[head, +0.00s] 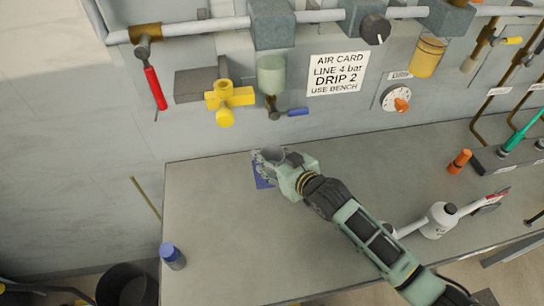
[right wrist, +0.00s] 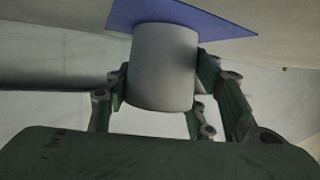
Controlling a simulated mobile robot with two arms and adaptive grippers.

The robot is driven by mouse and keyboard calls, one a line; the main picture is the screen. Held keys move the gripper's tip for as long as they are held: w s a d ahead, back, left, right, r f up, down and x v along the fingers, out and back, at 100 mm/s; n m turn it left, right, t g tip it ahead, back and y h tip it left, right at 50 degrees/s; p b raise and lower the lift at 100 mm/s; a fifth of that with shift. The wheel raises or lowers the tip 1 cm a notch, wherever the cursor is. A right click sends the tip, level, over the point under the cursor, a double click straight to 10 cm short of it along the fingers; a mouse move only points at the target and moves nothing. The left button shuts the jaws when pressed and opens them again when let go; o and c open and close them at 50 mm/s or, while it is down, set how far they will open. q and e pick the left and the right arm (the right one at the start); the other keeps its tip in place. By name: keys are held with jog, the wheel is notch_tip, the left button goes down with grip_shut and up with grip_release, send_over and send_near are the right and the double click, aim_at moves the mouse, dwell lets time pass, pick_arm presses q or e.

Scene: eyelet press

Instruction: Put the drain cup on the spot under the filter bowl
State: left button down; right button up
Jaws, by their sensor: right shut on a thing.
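The drain cup (head: 273,154) is a small grey open cup at the back of the bench. My right gripper (head: 275,168) is shut on its sides, and the right wrist view shows the grey cup (right wrist: 163,68) between the fingers (right wrist: 165,92). The blue square spot (head: 262,178) lies on the bench, partly hidden by the gripper and cup. In the right wrist view, the cup's far end overlaps the blue spot (right wrist: 185,14); I cannot tell whether they touch. The filter bowl (head: 271,76), pale green, hangs on the wall pipework above. My left gripper is out of view.
A yellow valve (head: 228,98) and a blue-handled drain valve (head: 290,112) stick out from the wall. A blue-topped container (head: 172,256) stands at the bench's left front corner. An orange-capped item (head: 459,161) stands right. The bench left of the spot is clear.

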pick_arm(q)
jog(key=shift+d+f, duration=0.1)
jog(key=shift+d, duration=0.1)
pick_arm(e)
jog(key=shift+f, duration=0.1)
jog(key=o, duration=1)
jog(key=shift+c, duration=0.2)
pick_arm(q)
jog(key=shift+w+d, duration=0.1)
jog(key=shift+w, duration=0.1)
pick_arm(e)
jog(key=shift+o, duration=1.1)
jog(key=shift+s, duration=0.1)
jog(key=shift+s+d+r, duration=0.2)
jog(key=shift+s+d, duration=0.1)
pick_arm(q)
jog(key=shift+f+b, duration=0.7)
jog(key=shift+b, duration=0.1)
pick_arm(e)
jog(key=v, duration=1.1)
jog(key=shift+r, duration=0.15)
